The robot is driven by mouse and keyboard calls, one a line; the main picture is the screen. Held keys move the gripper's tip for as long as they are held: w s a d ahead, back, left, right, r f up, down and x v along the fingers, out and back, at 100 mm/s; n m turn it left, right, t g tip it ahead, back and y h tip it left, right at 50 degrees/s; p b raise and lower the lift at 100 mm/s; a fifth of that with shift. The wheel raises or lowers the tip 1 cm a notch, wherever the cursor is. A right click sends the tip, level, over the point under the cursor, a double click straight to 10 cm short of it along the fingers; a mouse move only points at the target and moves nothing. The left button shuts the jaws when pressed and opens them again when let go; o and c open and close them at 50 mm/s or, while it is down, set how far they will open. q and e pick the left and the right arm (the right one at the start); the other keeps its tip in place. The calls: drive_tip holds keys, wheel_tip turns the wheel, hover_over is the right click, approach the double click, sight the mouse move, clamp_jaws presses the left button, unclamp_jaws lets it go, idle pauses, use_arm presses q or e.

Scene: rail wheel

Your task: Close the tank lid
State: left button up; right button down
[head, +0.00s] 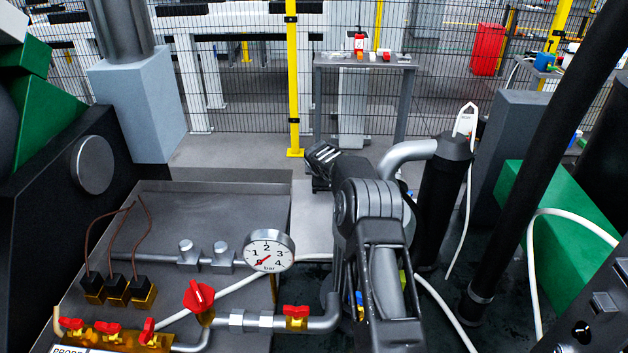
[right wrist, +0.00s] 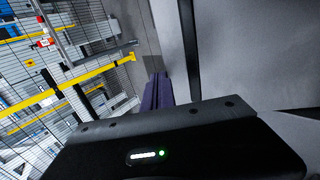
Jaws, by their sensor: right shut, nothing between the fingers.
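My right arm rises from the bottom middle of the head view, and my right gripper (head: 322,156) is at its far end, beyond the pressure gauge. In the right wrist view the dark fingers (right wrist: 156,92) are together, with nothing between them. A smooth light grey surface (right wrist: 235,50) fills the right of that view, beside the fingers. I cannot tell whether they touch it. I cannot make out the tank lid for certain in either view. My arm hides part of the middle. My left gripper is not in view.
A grey panel (head: 150,215) with pipes, red valves and a pressure gauge (head: 268,251) lies left of my arm. A black cylinder (head: 443,200) with a grey pipe, and white hoses, stand to the right. A wire fence and small table (head: 365,62) are behind.

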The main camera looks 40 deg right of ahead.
drive_tip(key=shift+w+a+r, duration=0.15)
drive_tip(key=shift+a+r, duration=0.05)
drive_tip(key=shift+a, duration=0.05)
drive_tip(key=shift+s+d, duration=0.3)
drive_tip(key=shift+d, duration=0.05)
drive_tip(key=shift+w+a, duration=0.15)
drive_tip(key=shift+a, duration=0.05)
drive_tip(key=shift+d, duration=0.1)
drive_tip(key=b+v, duration=0.2)
drive_tip(key=v, duration=0.5)
drive_tip(key=shift+s+r+b, duration=0.25)
drive_tip(key=shift+b, duration=0.1)
